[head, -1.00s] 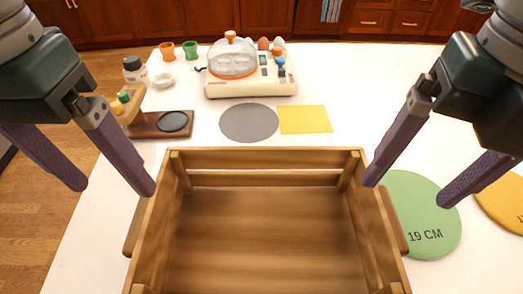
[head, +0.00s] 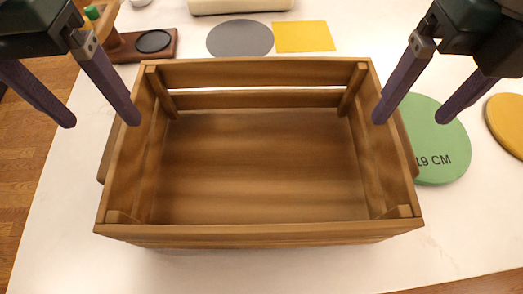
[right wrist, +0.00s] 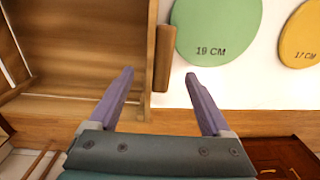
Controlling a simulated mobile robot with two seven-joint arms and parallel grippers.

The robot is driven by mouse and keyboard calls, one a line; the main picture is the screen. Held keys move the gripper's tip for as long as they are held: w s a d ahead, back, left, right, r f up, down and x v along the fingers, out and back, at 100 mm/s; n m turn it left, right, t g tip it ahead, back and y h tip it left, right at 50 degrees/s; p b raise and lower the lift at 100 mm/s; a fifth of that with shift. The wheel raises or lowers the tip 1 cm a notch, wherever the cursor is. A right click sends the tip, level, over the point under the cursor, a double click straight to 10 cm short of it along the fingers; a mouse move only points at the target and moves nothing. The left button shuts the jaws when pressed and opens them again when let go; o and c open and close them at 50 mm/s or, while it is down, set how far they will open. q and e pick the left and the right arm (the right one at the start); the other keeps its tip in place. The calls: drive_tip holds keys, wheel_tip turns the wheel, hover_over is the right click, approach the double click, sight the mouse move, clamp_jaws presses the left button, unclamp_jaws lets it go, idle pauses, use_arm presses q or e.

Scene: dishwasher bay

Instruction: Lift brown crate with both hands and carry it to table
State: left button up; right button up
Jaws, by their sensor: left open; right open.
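The brown wooden crate (head: 258,235) is empty and stands on the white table (head: 60,225) in the head view. Its left handle (head: 107,150) and right handle (head: 406,143) stick out from the end walls. My left gripper (head: 102,121) is open and empty above the crate's left wall. My right gripper (head: 410,117) is open and empty above the right wall. In the right wrist view, the right handle (right wrist: 164,58) lies beyond and between the spread fingers of my right gripper (right wrist: 158,73), apart from them. The crate's wall also shows there (right wrist: 148,50).
A green disc (head: 440,160) marked 19 CM lies right of the crate, and a yellow disc (head: 508,120) beyond it. Behind the crate are a grey round mat (head: 240,38), a yellow square (head: 305,37) and a dark wooden stand (head: 130,47). The table's front strip is clear.

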sight(112, 131)
use_arm(q)
wheel_tip(112, 131, down, 5)
drive_tip(key=shift+r, duration=0.1)
use_arm(e)
wheel_tip(112, 131, down, 5)
drive_tip(key=shift+r, duration=0.1)
use_arm(q)
clamp_jaws()
use_arm(e)
clamp_jaws()
idle(0.3)
